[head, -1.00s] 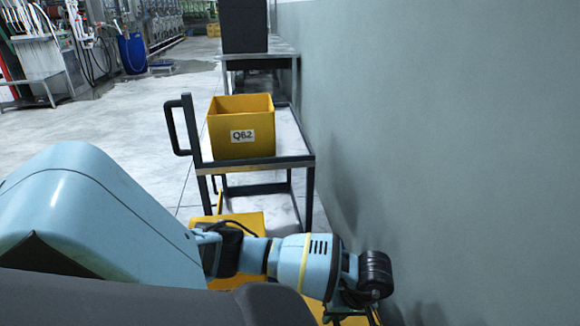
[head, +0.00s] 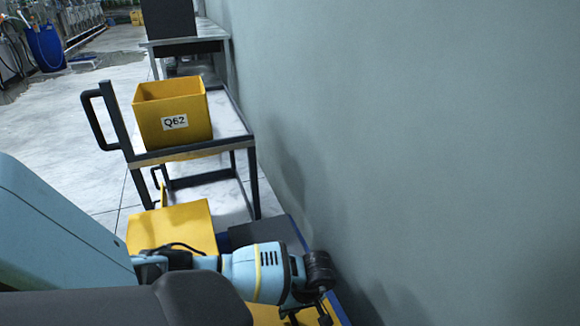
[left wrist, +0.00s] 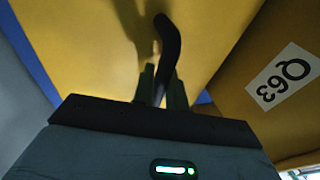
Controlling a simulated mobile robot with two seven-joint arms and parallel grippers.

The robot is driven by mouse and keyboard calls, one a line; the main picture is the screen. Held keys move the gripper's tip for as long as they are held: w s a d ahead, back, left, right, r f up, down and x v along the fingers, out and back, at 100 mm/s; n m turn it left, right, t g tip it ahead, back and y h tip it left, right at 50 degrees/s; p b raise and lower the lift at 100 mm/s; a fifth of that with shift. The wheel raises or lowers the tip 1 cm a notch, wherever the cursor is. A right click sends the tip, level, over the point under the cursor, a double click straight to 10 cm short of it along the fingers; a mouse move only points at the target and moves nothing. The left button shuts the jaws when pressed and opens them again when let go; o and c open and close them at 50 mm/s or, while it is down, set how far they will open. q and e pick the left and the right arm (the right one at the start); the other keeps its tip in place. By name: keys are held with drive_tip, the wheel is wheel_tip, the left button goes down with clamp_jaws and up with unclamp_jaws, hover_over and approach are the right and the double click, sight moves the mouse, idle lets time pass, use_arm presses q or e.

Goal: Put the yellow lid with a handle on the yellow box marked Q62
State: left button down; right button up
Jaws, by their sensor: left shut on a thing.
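The yellow box marked Q62 (head: 173,113) stands open at the top on a dark-framed cart, ahead and left in the head view. My left gripper (head: 312,316) is low near the wall, at the bottom of the head view. In the left wrist view, my left gripper (left wrist: 160,85) is shut on the dark curved handle (left wrist: 168,45) of the yellow lid (left wrist: 95,45). In the head view, part of a yellow surface (head: 268,317) shows below my left arm. Whether the lid is lifted or resting is unclear. My right gripper is out of view.
A yellow box (left wrist: 275,85) with a label reading Q63 is beside the lid in the left wrist view. The cart (head: 195,152) has a handle on its left. A yellow panel (head: 172,228) lies before it. The grey wall (head: 420,130) closes the right side; floor is open left.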

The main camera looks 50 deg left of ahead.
use_arm(q)
drive_tip(key=shift+f, duration=0.1)
drive_tip(key=c, duration=1.4)
unclamp_jaws()
drive_tip(key=shift+w+r, duration=0.1)
drive_tip(key=shift+r, duration=0.3)
drive_tip(key=shift+o, duration=0.2)
drive_tip(key=p+v, duration=0.2)
drive_tip(key=v, duration=0.9)
drive_tip(key=shift+r, duration=0.3)
